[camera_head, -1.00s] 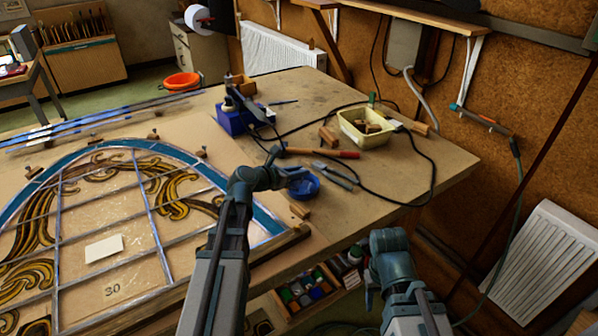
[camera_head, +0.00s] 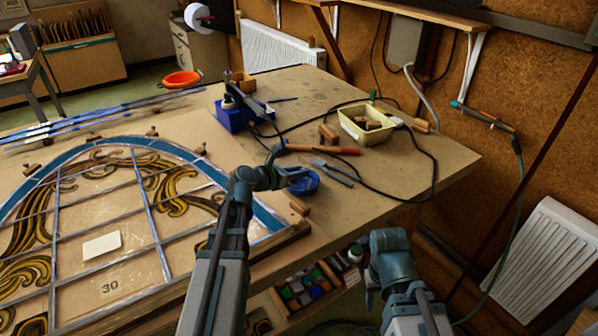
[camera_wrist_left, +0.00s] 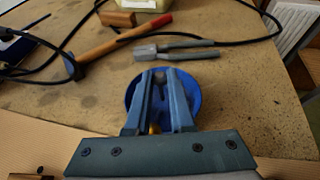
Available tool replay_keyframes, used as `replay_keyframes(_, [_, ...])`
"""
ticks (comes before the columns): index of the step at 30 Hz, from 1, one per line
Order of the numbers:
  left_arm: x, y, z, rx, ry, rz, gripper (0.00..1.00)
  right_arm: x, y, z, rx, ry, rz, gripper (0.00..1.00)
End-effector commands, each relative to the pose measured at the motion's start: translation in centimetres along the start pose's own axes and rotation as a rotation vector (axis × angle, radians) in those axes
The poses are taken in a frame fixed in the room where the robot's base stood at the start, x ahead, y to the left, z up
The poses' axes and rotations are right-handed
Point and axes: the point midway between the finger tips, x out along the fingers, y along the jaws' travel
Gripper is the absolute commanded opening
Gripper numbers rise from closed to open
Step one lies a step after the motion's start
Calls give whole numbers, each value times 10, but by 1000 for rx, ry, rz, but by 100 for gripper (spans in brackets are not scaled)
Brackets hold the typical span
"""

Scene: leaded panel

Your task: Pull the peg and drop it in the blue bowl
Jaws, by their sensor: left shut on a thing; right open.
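The blue bowl (camera_head: 311,187) stands on the bench, partly covered by my left gripper (camera_head: 300,174). In the left wrist view the bowl (camera_wrist_left: 211,98) lies behind and below the fingers of my left gripper (camera_wrist_left: 160,78). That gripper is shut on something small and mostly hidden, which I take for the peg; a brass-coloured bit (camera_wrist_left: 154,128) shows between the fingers. I cannot tell how high above the bowl it is. My right gripper (camera_head: 371,292) is open, away from the bowl in front of the bench edge.
A red-handled hammer (camera_head: 335,151) and pliers (camera_head: 333,170) lie behind the bowl. A cream tray (camera_head: 362,125) with wooden blocks and a black cable (camera_head: 434,178) are further back. The leaded panel (camera_head: 100,243) fills the left. A wooden block (camera_head: 299,207) lies in front of the bowl.

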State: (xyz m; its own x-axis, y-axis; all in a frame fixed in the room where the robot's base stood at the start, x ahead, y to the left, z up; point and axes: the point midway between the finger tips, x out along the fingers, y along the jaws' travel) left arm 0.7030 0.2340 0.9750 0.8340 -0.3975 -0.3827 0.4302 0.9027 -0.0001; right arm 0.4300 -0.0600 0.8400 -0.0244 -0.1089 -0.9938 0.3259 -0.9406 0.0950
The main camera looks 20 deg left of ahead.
Motion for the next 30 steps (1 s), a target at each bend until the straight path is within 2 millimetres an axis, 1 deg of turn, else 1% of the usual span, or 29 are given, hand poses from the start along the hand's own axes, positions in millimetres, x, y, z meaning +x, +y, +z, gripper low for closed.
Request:
replay_keyframes(25, [5, 0, -12, 0, 0, 0, 0, 13, -1, -1, 0, 0, 0, 50])
replay_keyframes(30, [5, 0, -11, 0, 0, 0, 0, 12, -1, -1, 0, 0, 0, 50])
